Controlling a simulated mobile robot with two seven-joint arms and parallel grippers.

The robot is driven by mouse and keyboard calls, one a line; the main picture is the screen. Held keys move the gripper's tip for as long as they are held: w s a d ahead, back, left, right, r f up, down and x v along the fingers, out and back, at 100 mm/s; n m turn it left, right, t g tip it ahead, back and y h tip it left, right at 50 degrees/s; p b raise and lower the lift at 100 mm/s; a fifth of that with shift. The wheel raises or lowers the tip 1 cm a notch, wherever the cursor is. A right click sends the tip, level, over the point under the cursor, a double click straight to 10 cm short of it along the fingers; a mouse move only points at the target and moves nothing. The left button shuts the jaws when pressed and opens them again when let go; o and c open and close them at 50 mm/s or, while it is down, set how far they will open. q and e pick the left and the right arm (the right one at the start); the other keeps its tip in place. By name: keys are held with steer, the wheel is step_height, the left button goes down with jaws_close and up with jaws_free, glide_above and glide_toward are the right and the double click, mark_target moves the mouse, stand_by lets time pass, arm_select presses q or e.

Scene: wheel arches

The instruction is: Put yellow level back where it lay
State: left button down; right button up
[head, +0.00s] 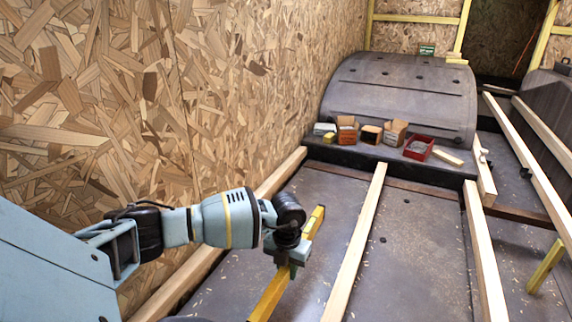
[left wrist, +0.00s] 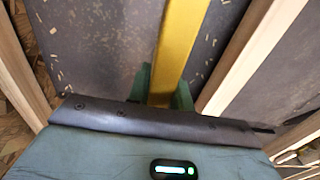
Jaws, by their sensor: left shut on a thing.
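The yellow level (head: 270,292) is a long yellow bar, held over the grey floor between two pale timber battens. My left gripper (head: 291,266) is shut on it near its middle, with the far end sticking out beyond the wrist. In the left wrist view the level (left wrist: 178,45) runs up the picture from between the green fingers (left wrist: 163,90). I cannot tell whether it touches the floor. My right gripper is not in view.
Timber battens (head: 358,235) run lengthwise along the grey floor (head: 412,235). The wheel arch (head: 400,92) stands at the back, with small cartons (head: 347,130) and a red tray (head: 418,148) on its ledge. A chipboard wall (head: 200,90) is close at left. A short yellow bar (head: 545,266) is at right.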

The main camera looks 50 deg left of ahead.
mark_target(287, 299)
arm_select(q)
steer(key=shift+f, duration=0.1)
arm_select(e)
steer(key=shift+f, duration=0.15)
arm_select(q)
steer(key=shift+f+b, duration=2.95)
steer(key=shift+f, duration=1.75)
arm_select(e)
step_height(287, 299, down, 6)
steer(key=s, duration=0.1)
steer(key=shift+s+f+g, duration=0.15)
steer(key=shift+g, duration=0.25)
arm_select(q)
steer(key=c, duration=1.2)
jaws_free()
steer(key=shift+o, duration=0.2)
step_height(287, 299, up, 8)
steer(key=p, duration=0.2)
steer(key=shift+p, duration=0.4)
steer(key=shift+f, duration=0.1)
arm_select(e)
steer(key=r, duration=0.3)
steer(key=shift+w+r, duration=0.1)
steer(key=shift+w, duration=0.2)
